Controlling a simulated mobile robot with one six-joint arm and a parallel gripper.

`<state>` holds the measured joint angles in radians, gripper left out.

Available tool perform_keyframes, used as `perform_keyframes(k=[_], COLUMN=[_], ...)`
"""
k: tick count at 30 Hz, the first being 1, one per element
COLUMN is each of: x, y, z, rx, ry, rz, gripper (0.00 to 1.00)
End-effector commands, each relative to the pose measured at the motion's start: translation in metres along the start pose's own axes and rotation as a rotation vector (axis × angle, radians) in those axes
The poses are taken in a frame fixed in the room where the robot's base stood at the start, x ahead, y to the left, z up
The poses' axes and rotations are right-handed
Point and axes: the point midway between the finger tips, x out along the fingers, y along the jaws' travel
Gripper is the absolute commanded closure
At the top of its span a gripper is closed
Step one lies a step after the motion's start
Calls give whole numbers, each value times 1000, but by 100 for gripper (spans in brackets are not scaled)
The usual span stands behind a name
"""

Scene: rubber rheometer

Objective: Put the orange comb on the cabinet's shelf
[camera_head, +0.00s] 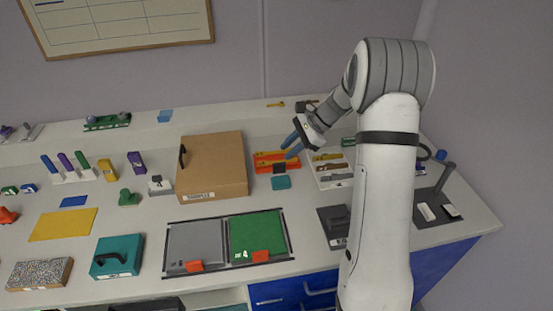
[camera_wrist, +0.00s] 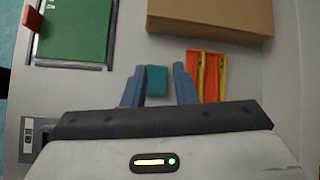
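I cannot pick out an orange comb for certain. An orange-red tray (camera_head: 263,168) with yellow strips lies on the counter right of the cardboard box; it also shows in the wrist view (camera_wrist: 191,62). A small orange-yellow piece (camera_head: 276,104) lies on the raised ledge at the back. My gripper (camera_head: 293,144) is open, its blue fingers apart, above the counter near the orange-red tray. In the wrist view a teal block (camera_wrist: 157,80) shows between the fingers, but it lies on the counter (camera_head: 281,183), not held. The cabinet's shelf is not clearly seen; blue drawers (camera_head: 290,295) show below the counter.
The cardboard box (camera_head: 215,165) stands left of the gripper. A white tray (camera_head: 318,158) of dark and tan pieces lies to the right, partly behind my arm. A framed pair of grey and green mats (camera_head: 228,240) lies in front. Several small tools stand at left.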

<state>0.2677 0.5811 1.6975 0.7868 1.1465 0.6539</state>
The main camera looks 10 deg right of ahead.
Motion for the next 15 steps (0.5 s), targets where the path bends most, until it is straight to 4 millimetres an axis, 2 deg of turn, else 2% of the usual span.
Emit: perform_keyframes(k=[1,6,10,15], x=[11,34,44,56], y=[-9,-30,-37,-42], z=[-21,-67,-86,-92], rx=[71,263,341,374], ry=[-35,-135,-180,-199], rz=[-15,-67,-88,-96], gripper=[75,75,75,75])
